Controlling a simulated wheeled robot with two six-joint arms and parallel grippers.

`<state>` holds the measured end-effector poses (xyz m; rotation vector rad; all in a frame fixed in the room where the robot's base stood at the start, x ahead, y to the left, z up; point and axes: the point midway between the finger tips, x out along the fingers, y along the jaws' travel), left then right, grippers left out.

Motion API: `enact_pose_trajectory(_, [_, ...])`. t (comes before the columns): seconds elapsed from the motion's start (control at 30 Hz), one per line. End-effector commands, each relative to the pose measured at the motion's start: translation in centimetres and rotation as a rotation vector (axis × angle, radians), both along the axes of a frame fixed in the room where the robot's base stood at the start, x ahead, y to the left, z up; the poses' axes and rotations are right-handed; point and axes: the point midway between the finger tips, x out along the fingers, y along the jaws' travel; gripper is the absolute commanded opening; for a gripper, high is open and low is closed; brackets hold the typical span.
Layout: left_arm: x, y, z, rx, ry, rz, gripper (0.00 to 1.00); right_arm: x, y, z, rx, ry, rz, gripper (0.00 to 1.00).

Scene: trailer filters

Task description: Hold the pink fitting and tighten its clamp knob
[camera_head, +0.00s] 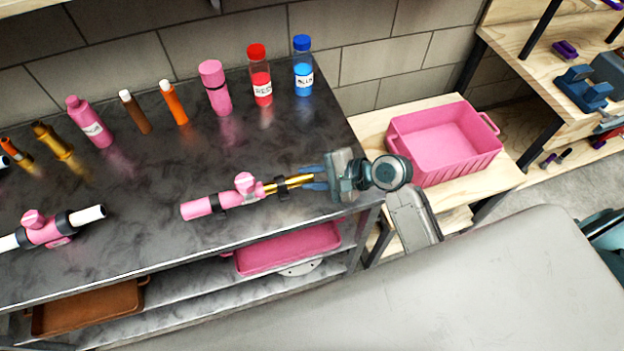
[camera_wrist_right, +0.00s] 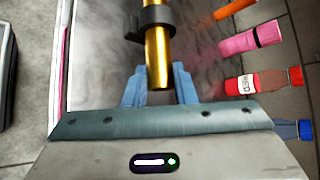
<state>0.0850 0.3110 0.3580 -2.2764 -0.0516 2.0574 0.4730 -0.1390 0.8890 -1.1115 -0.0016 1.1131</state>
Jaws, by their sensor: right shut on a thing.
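A pink fitting (camera_head: 205,206) lies on the dark metal bench, with a pink clamp knob (camera_head: 245,181) on top near its middle. A gold tube (camera_head: 300,179) comes out of its right end, with a black clip (camera_head: 281,188) around the tube. My right gripper (camera_head: 314,178) reaches in from the right and is shut on the gold tube's free end. The right wrist view shows its blue fingers on both sides of the gold tube (camera_wrist_right: 158,62). A second pink fitting (camera_head: 45,233) with white ends lies at the left. My left gripper is not in view.
Behind the fitting stand a red bottle (camera_head: 261,80), a blue bottle (camera_head: 303,72), pink bottles and orange and brown tubes. A pink crate (camera_head: 445,145) stands on a wooden table at the right. The bench (camera_head: 140,200) is bare between the two fittings.

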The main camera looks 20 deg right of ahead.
Motion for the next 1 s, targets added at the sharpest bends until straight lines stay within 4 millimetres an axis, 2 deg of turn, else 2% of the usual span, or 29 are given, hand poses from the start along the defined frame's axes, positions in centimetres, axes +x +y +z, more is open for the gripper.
enact_pose_trajectory(1.0, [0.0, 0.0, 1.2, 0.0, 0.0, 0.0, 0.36, 4.9, -1.4, 0.1, 0.001, -0.001, 0.0, 0.0])
